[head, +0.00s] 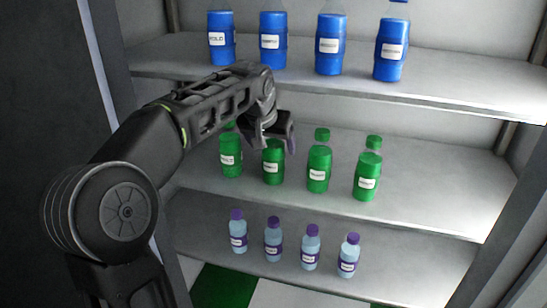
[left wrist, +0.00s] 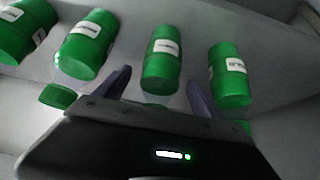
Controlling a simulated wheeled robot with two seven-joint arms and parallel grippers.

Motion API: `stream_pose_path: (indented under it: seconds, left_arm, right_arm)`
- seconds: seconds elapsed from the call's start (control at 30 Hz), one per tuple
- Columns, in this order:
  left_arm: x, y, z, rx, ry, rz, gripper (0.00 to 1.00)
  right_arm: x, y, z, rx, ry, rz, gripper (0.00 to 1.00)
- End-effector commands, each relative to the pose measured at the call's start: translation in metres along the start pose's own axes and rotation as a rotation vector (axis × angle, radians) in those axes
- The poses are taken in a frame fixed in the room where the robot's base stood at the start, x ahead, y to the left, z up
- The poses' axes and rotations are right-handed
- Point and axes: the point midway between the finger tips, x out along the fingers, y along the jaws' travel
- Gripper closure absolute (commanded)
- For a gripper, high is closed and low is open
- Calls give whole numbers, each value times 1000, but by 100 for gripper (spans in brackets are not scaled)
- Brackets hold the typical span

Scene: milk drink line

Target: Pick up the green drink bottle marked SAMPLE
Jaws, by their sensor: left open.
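Several green bottles with white labels stand in a row on the middle shelf (head: 330,210). The second from the left (head: 272,163) is partly hidden behind my left gripper (head: 278,134). In the left wrist view, which is inverted, a green bottle (left wrist: 161,60) appears between the open fingers of the left gripper (left wrist: 157,88), and nothing is gripped. Its label is too blurred to read surely, so I cannot confirm SAMPLE. Its cap end is hidden by the gripper body. My right gripper is not in view.
Neighbouring green bottles stand at the left (head: 230,158) and right (head: 319,168), with narrow gaps. Blue bottles (head: 329,45) stand on the upper shelf (head: 450,88), and small purple-capped bottles (head: 311,250) on the lower shelf (head: 415,270). The middle shelf's right part is free.

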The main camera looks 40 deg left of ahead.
Motion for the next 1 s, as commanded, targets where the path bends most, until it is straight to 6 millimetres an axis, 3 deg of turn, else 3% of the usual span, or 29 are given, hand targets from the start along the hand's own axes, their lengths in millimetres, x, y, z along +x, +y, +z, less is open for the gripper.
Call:
stream_pose_path:
  seconds: [0.43,1.0]
  left_arm:
    - [0,0,0,0,-1,0,22]
    - [0,0,0,0,-1,0,68]
  right_arm:
    - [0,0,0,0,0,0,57]
    - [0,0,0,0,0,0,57]
